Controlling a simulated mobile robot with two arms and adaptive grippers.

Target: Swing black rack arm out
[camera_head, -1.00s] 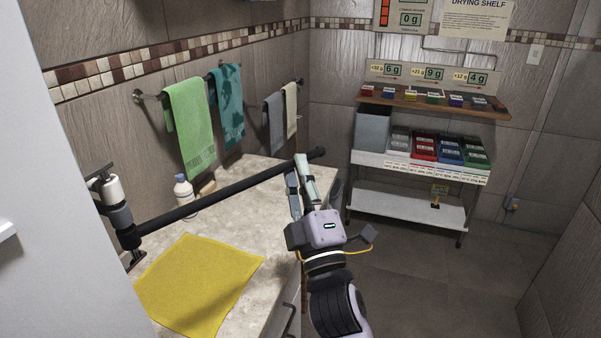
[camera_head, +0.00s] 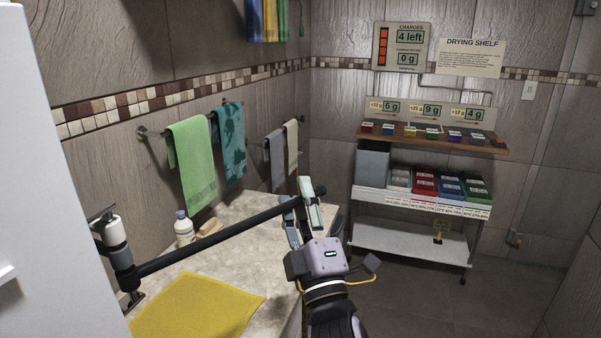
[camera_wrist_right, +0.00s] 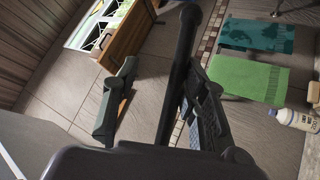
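The black rack arm (camera_head: 215,235) is a long dark bar. It runs from an upright mount (camera_head: 117,245) at the counter's left, across above the counter, to a free end near the right edge. My right gripper (camera_head: 297,190) is at that free end. In the right wrist view the bar (camera_wrist_right: 180,75) passes between the two spread fingers of the gripper (camera_wrist_right: 158,85). It lies close to the right finger, with a clear gap to the left finger. Whether it touches the right finger cannot be told. My left gripper is not in view.
A yellow cloth (camera_head: 195,308), a white bottle (camera_head: 184,228) and a tan block (camera_head: 210,227) lie on the stone counter (camera_head: 245,250). Towels (camera_head: 192,165) hang on the wall behind. A drying shelf (camera_head: 430,140) stands at the right. The floor (camera_head: 420,305) before it is clear.

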